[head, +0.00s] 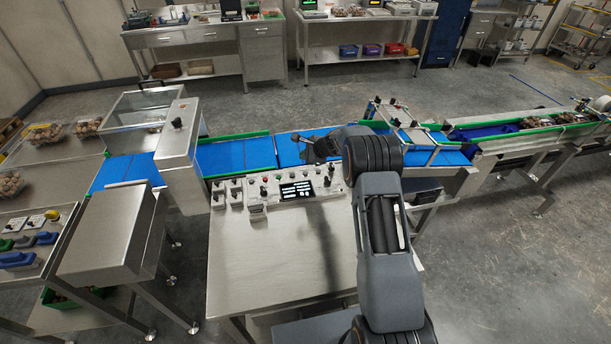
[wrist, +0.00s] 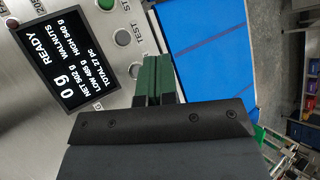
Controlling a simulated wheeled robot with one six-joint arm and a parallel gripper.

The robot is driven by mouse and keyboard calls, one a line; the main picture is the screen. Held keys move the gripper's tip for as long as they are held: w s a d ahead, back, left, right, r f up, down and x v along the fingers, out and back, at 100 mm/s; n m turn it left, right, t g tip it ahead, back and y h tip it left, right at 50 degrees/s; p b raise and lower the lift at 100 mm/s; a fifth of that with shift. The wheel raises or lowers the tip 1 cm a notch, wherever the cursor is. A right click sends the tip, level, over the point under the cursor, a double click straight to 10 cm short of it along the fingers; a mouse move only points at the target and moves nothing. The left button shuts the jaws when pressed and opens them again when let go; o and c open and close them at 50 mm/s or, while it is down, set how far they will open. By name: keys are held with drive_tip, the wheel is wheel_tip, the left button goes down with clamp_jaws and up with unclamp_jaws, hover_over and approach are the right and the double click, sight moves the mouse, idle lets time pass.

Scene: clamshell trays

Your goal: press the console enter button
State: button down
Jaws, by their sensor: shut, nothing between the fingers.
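The console panel (head: 262,200) stands on a steel table and carries a dark display (head: 297,190), several buttons and switches. In the wrist view the display (wrist: 62,58) reads READY, 0 g, WALNUTS. A green button (wrist: 106,4), a pale round button (wrist: 122,37) and another pale round button (wrist: 138,72) lie along its right side, with a TEST label between the pale ones. No ENTER label is readable. My gripper (head: 318,150) is over the panel's far edge; its green fingers (wrist: 156,62) are shut and empty, beside the lower pale button. Contact cannot be told.
A blue conveyor belt (head: 235,155) with green rails runs behind the console; it also shows in the wrist view (wrist: 210,50). A steel cabinet (head: 178,140) stands on the left. The console's steel tabletop (head: 270,260) is bare in front of the panel.

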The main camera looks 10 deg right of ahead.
drive_tip(key=b, duration=0.2)
hover_over(305, 173)
wheel_tip(305, 173, down, 4)
drive_tip(key=shift+s+f, duration=0.1)
drive_tip(key=shift+f+b, duration=0.55)
drive_tip(key=shift+b, duration=0.25)
drive_tip(key=shift+f, duration=0.15)
idle(1.1)
drive_tip(key=shift+f+b, duration=0.3)
drive_tip(key=shift+b, duration=0.3)
drive_tip(key=shift+f+b, duration=0.35)
drive_tip(key=shift+b, duration=0.1)
idle(0.5)
drive_tip(key=shift+r, duration=0.15)
idle(0.3)
drive_tip(key=shift+r+p, duration=0.4)
drive_tip(key=shift+r, duration=0.25)
drive_tip(key=shift+r, duration=0.15)
